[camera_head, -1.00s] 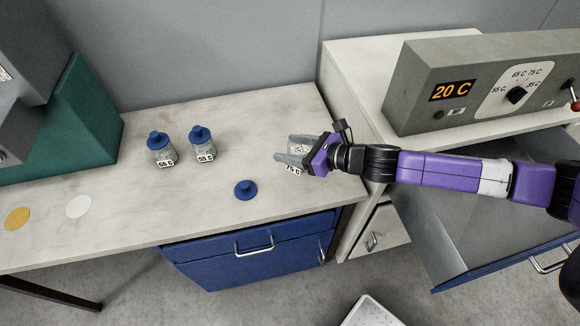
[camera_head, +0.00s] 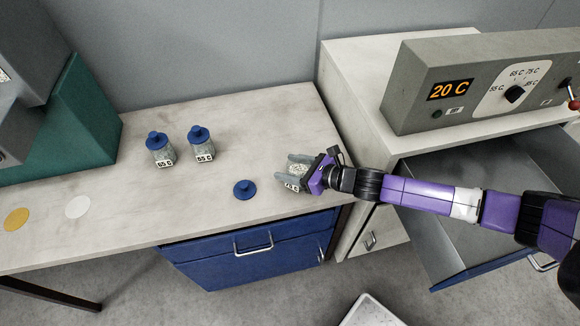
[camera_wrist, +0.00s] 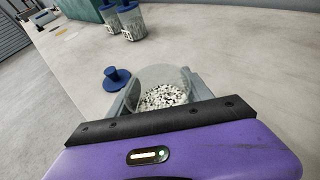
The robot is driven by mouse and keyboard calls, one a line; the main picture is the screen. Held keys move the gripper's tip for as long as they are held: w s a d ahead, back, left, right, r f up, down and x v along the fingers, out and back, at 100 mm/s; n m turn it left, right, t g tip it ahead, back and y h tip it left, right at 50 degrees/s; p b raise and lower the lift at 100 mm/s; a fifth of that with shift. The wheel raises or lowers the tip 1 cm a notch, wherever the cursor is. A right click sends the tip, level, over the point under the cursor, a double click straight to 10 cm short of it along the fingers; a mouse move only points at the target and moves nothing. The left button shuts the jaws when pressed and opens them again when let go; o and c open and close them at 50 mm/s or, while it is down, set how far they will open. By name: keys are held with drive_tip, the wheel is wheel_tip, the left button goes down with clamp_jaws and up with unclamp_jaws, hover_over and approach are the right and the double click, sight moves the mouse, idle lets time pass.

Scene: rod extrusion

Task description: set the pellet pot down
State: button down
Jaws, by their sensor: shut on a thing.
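The open pellet pot (camera_head: 297,171), a clear jar of speckled pellets with a label that seems to read 75 C, is between the fingers of my gripper (camera_head: 290,169). My gripper is shut on it, at the right end of the pale bench (camera_head: 130,205). The pot is upright or nearly so, low at the bench top; I cannot tell whether its base touches. In the wrist view the pot (camera_wrist: 163,92) shows its open mouth and the pellets inside. My gripper hides its near side. A blue knobbed lid (camera_head: 245,189) lies on the bench to its left.
Two blue-lidded jars, 65 C (camera_head: 160,150) and 55 C (camera_head: 202,145), stand farther back left. A white disc (camera_head: 78,207) and a yellow disc (camera_head: 16,219) lie at far left. A control box (camera_head: 470,85) reading 20 C stands right, above an open drawer (camera_head: 480,205).

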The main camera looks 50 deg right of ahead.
drive_tip(key=shift+f, duration=0.15)
drive_tip(key=shift+c, duration=2.2)
unclamp_jaws()
